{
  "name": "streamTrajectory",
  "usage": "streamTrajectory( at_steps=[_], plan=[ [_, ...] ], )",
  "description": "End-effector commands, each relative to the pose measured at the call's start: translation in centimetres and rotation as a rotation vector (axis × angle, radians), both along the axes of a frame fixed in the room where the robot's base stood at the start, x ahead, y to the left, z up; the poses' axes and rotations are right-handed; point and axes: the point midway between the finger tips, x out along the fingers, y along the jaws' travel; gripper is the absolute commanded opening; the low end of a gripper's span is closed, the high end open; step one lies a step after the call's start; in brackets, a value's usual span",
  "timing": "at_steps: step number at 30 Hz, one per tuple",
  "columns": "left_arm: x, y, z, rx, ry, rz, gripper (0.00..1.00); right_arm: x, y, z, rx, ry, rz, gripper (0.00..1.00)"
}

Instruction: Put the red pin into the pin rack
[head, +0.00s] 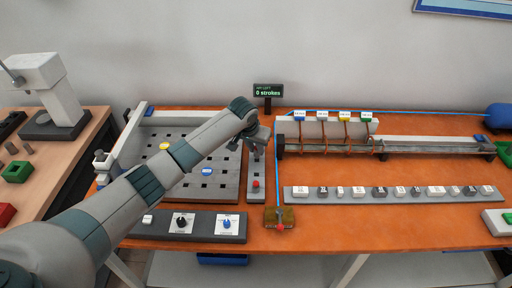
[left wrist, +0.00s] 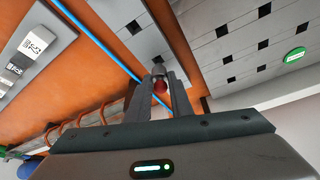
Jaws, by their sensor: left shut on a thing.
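My left gripper (head: 258,146) hangs over the far end of a narrow grey strip, which appears to be the pin rack (head: 256,196), beside the holed board. In the left wrist view my left gripper (left wrist: 160,92) is shut on the red pin (left wrist: 160,86), whose red part shows between the fingertips with a grey piece above it in the picture. The pin is hidden by the gripper in the head view. A small red spot (head: 256,184) shows on the near part of the strip. My right gripper is not in view.
The grey board (head: 205,185) with square holes lies left of the strip. A blue hose (head: 277,170) runs along its right to a brass-coloured block (head: 280,217). A knob panel (head: 188,226) stands in front. Coils (head: 345,138) and a label rail (head: 390,194) lie right.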

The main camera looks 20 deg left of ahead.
Motion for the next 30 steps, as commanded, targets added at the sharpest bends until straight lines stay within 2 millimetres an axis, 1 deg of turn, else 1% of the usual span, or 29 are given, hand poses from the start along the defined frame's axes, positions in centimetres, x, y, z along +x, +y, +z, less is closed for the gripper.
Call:
streamTrajectory(
  at_steps=[3, 10, 30],
  plan=[
    [0.0, 0.0, -0.6, 0.000, 0.001, 0.000, 0.00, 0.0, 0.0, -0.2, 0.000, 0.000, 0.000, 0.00],
    [0.0, 0.0, -1.3, 0.000, 0.000, 0.000, 0.00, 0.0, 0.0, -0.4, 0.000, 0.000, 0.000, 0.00],
    [0.0, 0.0, -1.6, 0.000, 0.000, 0.000, 0.00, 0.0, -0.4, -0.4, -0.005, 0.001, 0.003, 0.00]
  ],
)
